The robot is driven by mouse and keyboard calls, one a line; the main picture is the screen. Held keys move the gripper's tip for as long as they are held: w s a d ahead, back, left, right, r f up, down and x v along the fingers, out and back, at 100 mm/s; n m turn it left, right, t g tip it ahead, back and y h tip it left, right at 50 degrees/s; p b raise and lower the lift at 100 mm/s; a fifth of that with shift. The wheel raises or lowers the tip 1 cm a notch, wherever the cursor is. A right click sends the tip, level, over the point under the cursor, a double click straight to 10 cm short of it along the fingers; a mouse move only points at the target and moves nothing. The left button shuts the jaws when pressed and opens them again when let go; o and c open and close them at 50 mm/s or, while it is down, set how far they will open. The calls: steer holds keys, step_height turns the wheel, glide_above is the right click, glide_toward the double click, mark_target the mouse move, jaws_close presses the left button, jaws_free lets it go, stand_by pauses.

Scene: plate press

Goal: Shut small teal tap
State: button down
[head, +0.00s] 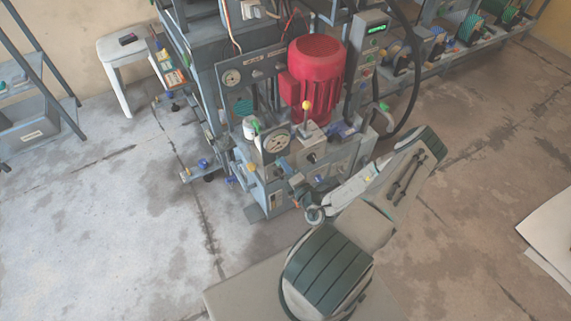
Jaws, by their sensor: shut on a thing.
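My gripper (307,192) is at the lower front of the press, at the end of my pale forearm, which reaches in from the right. It is small in the picture and its fingers are partly hidden among the fittings. It is shut on what looks like the small teal tap (297,181), a little teal fitting low on the press front. The angle of the tap's handle cannot be made out.
The press has a red motor (316,72), a round gauge (276,140) and a yellow-knobbed lever (306,105) close above my gripper. A blue-handled valve (203,163) sticks out at left. A white stool (121,60) stands behind.

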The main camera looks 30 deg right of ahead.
steer(key=shift+f+m+p, duration=0.1)
steer(key=shift+m+p, duration=0.2)
steer(key=shift+m, duration=1.2)
steer(key=c, duration=1.5)
jaws_free()
steer(key=s, duration=1.4)
steer(key=shift+d, duration=0.3)
